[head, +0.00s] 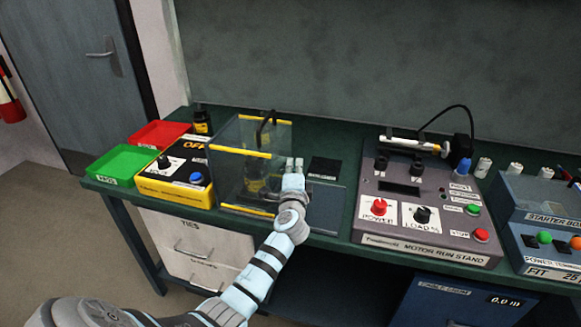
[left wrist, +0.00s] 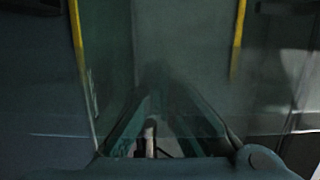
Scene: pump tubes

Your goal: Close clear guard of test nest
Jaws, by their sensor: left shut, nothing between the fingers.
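The clear guard (head: 228,178) is a see-through box with yellow edge strips, standing over the test nest on the bench. Dark parts inside show dimly through its panels. My left gripper (head: 294,163) is at the guard's right side, with its fingers shut and empty. I cannot tell whether the fingertips touch the guard. In the left wrist view the fingers (left wrist: 158,78) converge ahead, blurred by a see-through panel. A yellow strip (left wrist: 238,40) shows on the right there and another on the left. My right gripper is not in view.
A yellow-and-black box with OFF lettering (head: 177,194) stands left of the guard, with green (head: 120,163) and red trays beyond it. The motor run stand (head: 428,240) is to the right. A dark flat plate (head: 327,208) lies between guard and stand.

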